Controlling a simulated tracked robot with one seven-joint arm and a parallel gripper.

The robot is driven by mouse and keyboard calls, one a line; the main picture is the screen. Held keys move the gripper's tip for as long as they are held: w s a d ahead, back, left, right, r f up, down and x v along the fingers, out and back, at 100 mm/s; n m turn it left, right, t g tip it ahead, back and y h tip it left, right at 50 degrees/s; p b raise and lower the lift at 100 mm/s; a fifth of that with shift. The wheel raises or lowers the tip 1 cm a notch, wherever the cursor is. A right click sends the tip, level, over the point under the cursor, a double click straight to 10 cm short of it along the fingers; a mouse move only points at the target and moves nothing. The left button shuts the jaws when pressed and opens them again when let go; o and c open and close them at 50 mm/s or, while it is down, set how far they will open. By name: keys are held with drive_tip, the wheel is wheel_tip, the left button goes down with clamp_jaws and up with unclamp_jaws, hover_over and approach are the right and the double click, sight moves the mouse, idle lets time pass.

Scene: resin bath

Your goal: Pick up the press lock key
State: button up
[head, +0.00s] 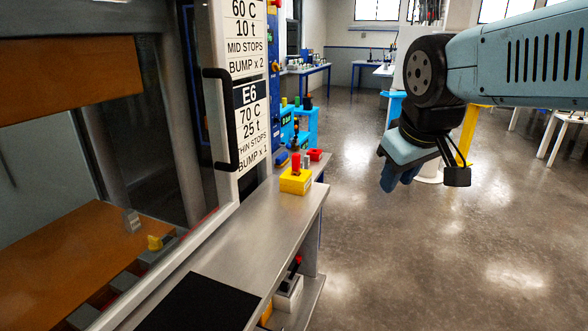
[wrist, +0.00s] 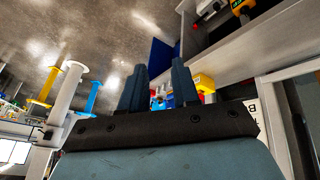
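I cannot pick out the press lock key for certain. A yellow block (head: 296,182) with a red upright piece (head: 296,163) on it stands on the grey metal bench (head: 230,238) in the head view. A yellow block (wrist: 203,83) also shows just beyond the fingers in the wrist view. My gripper (head: 398,178) hangs in the air over the floor, right of the bench and apart from it. In the wrist view my gripper's two fingers (wrist: 159,88) stand apart, with nothing held between them.
A press with a glass front and black handle (head: 217,120) stands at left. A black mat (head: 200,303) lies on the near bench. Red and blue items stand behind the yellow block.

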drive_tip(key=o, duration=0.3)
drive_tip(key=w+a+r+n, duration=0.1)
drive_tip(key=w+a+n, duration=0.1)
drive_tip(key=w+n, duration=0.1)
drive_tip(key=w+a+r+n+h, duration=0.1)
drive_tip(key=w+a+n, duration=0.1)
drive_tip(key=w+n, duration=0.2)
drive_tip(key=w+a+r+n, duration=0.1)
drive_tip(key=w+a+n, duration=0.1)
drive_tip(key=n, duration=0.3)
drive_tip(key=shift+w+a+g, duration=0.25)
drive_tip(key=shift+w+g, duration=0.05)
drive_tip(key=shift+w, duration=0.45)
drive_tip(key=shift+o, duration=0.2)
drive_tip(key=n+h, duration=0.1)
drive_tip(key=n, duration=1.4)
approach(295, 154)
drive_tip(key=x, duration=0.5)
drive_tip(key=shift+s+a, duration=0.1)
drive_tip(key=shift+a, duration=0.1)
drive_tip(key=shift+d+x, duration=0.1)
drive_tip(key=shift+x, duration=1.3)
drive_tip(key=shift+d+x, duration=0.15)
drive_tip(key=shift+x, duration=1.3)
